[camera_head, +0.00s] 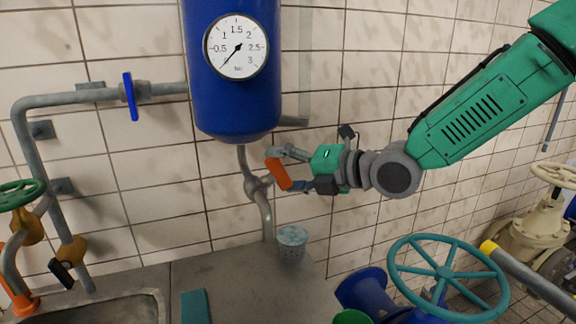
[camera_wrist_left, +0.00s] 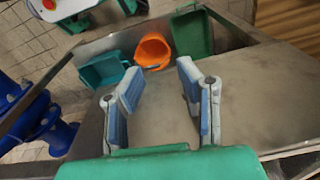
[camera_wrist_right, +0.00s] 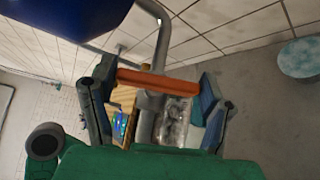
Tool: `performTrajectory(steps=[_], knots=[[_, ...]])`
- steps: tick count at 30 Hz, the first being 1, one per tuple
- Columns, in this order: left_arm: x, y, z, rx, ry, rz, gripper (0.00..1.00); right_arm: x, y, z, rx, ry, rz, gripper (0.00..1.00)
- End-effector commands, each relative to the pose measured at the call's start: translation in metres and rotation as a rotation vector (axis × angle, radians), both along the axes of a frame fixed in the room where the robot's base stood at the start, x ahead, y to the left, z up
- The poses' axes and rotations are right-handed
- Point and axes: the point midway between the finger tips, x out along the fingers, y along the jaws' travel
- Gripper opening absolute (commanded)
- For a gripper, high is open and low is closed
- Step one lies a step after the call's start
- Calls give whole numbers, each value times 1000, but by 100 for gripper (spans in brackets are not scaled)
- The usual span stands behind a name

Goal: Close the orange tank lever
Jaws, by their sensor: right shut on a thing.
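The blue tank (camera_head: 232,110) hangs on the tiled wall. Its orange lever (camera_head: 277,174) is on a grey valve (camera_head: 256,187) in the pipe under the tank, tilted and close to upright in the head view. My right gripper (camera_head: 286,170) comes from the right and is shut on the lever. In the right wrist view, the orange lever (camera_wrist_right: 158,82) spans between the two fingers, with the pipe behind it. My left gripper (camera_wrist_left: 160,74) shows only in the left wrist view, open and empty above a grey worktop.
A cup (camera_head: 291,243) stands on the worktop just below the valve. A gauge (camera_head: 236,46) is on the tank. A blue-handled valve (camera_head: 130,96) is on the left pipe. A large teal handwheel (camera_head: 445,275) is at lower right. An orange bucket (camera_wrist_left: 152,50) stands beyond my left gripper.

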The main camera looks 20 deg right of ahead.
Motion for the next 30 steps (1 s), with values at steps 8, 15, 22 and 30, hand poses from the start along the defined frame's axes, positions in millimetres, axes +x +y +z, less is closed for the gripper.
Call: performTrajectory(steps=[8,15,22,30], knots=[[0,0,0,0,0,0,31,-3,1,-8,-7,36,-6,40],[0,0,0,0,0,0,31,-3,1,-7,-5,32,-6,90],[-2,0,1,0,-2,0,31,-6,-3,-2,-1,25,-7,90],[-2,0,1,0,-2,0,31,-36,-31,10,0,24,-8,90]])
